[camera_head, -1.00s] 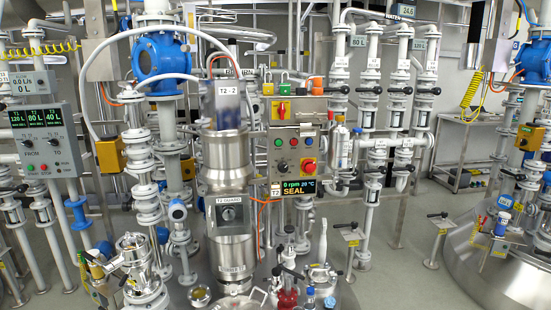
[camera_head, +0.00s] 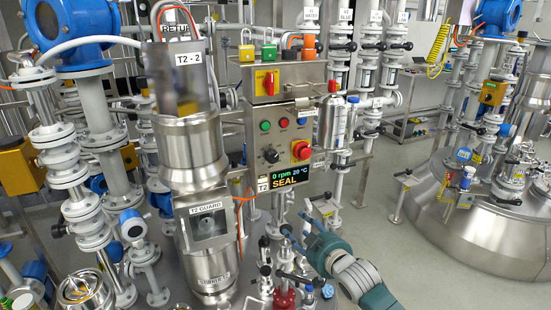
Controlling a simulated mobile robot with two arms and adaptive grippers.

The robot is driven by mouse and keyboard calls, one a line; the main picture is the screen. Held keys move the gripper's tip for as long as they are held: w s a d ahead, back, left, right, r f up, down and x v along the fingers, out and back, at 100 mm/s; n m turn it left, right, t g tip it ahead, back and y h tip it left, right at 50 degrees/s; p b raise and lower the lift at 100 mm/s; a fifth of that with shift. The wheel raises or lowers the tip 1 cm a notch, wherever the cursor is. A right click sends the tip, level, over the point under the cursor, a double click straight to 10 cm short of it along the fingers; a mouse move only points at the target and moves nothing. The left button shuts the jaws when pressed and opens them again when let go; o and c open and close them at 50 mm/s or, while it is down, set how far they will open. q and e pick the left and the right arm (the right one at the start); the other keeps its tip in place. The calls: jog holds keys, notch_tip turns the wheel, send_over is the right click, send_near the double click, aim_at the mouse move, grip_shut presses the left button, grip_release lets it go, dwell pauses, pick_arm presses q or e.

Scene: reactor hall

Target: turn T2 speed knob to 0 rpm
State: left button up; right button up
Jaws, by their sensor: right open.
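The T2 control panel stands at the centre of the head view. Its black speed knob (camera_head: 270,155) sits at the lower left of the panel face; its pointer is too small to read. The T2 display (camera_head: 278,181) below reads 0 rpm, 20 °C and SEAL. My right gripper (camera_head: 295,224) comes in from the bottom right, below and right of the display. It is open, empty and apart from the knob. My left gripper is out of view.
A red emergency stop (camera_head: 301,150) is right of the knob, with a green button (camera_head: 265,126) above. A red and yellow switch (camera_head: 268,81) is higher. The steel T2 guard column (camera_head: 204,220) stands left. Several valves and fittings crowd below. Open floor lies right.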

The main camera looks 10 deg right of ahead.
aim_at(274, 157)
notch_tip(274, 157, up, 17)
jog(key=w+a+n+t+y, duration=0.1)
jog(key=w+a+t+y, duration=0.1)
jog(key=t, duration=0.1)
jog(key=p+x, duration=0.1)
jog(key=x, duration=0.9)
jog(key=shift+d+f+p, duration=0.1)
jog(key=shift+p, duration=0.25)
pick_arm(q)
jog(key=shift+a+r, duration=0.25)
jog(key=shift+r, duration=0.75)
pick_arm(e)
jog(key=shift+w, duration=0.6)
jog(key=c, duration=1.2)
